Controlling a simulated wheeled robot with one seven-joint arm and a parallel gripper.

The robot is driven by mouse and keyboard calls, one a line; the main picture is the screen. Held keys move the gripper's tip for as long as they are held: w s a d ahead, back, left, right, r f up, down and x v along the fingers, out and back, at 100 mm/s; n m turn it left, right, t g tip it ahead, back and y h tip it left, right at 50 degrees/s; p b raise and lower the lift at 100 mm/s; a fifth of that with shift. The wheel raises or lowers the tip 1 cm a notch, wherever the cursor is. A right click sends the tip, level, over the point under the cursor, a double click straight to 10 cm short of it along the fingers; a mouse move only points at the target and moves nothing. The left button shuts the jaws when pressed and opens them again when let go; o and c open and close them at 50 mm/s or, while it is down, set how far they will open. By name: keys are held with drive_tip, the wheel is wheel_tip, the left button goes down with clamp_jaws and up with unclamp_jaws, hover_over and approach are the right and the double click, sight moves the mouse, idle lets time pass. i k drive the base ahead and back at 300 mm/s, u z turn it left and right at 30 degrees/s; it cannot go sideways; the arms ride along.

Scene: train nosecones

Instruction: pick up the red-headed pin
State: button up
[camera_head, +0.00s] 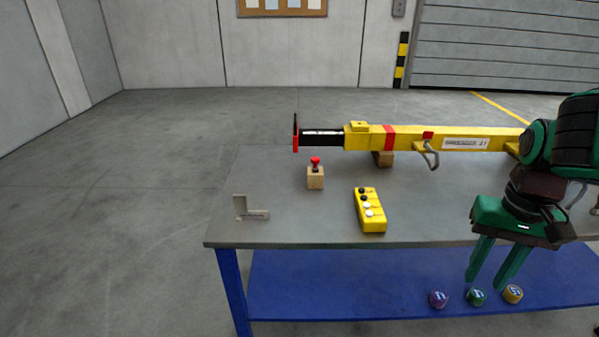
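The red-headed pin (315,162) stands upright in a small wooden block (315,178) on the grey tabletop, left of centre. Its red head shows, with a short dark part below it; the rest is hidden in the block. My gripper (487,285) is at the right, in front of the table's front edge, well to the right of the pin. Its two green fingers point down and are apart, with nothing seen between them.
A long yellow beam (450,138) with a red end plate lies behind the pin on wooden supports. A yellow control box (370,210) and a metal angle piece (250,209) flank the block in front. Several coloured round items lie on the blue lower shelf (340,285).

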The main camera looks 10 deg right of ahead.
sight(316, 160)
drive_tip(key=u, duration=0.05)
drive_tip(key=i, duration=1)
